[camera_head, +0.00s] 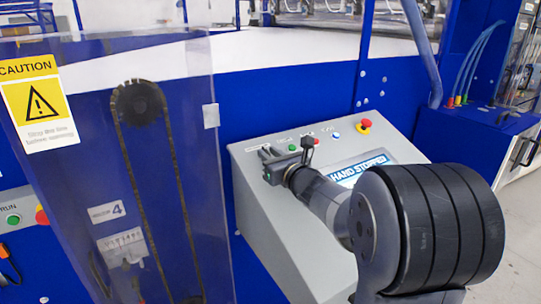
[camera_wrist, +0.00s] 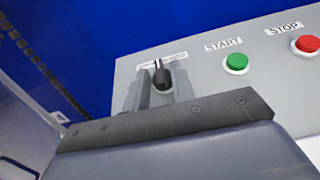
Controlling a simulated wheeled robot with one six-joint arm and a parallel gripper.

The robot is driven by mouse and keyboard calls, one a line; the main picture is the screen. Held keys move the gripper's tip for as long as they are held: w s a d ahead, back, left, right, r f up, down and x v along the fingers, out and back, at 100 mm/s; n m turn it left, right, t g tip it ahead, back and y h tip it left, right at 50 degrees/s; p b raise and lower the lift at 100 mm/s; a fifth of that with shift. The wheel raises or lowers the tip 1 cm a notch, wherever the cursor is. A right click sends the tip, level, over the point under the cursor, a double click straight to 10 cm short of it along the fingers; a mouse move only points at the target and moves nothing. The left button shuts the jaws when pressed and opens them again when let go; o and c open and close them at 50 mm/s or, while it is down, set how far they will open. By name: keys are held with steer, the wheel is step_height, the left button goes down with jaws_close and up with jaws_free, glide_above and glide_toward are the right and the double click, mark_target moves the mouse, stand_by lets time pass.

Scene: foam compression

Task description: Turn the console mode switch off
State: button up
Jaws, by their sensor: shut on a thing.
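The console (camera_head: 285,225) is a grey sloped box with a lit screen reading "HAND STOPPED" (camera_head: 362,172). The mode switch (camera_wrist: 162,76) is a small black knob with a pale pointer line, below a white label at the console's upper left. My gripper (camera_wrist: 160,88) has its two grey fingers on either side of the knob and is shut on it. In the head view my gripper (camera_head: 284,155) is at the console's upper left corner, and it hides the switch there. The label's small text is too blurred to read.
Right of the switch are a green START button (camera_wrist: 236,63) and a red STOP button (camera_wrist: 306,44). A clear guard panel with a CAUTION sign (camera_head: 38,100) stands at the left.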

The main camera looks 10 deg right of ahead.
steer(key=shift+d+n+y, duration=0.1)
steer(key=shift+n+y, duration=0.2)
steer(key=n+g+y, duration=0.1)
steer(key=n+g+y+p, duration=0.1)
steer(key=n+y, duration=0.1)
steer(key=n+g+y+p, duration=0.1)
steer(key=n+y, duration=0.1)
steer(key=shift+w+d+r, duration=0.1)
steer(key=shift+w+d, duration=0.15)
steer(key=shift+d, duration=0.15)
steer(key=shift+w+d+n+g+y+p, duration=0.15)
steer(key=shift+n+g+y+p, duration=0.7)
steer(key=shift+n+g, duration=0.6)
steer(key=shift+w+d+n+g+y+p, duration=0.1)
steer(key=shift+n+g+y+p, duration=0.75)
steer(key=shift+n+g, duration=0.55)
steer(key=shift+n, duration=0.25)
steer(key=o, duration=0.7)
steer(key=shift+c, duration=0.2)
steer(key=b+v, duration=0.2)
steer(key=v, duration=0.8)
steer(key=shift+s+d+b, duration=0.15)
steer(key=shift+d+b, duration=0.2)
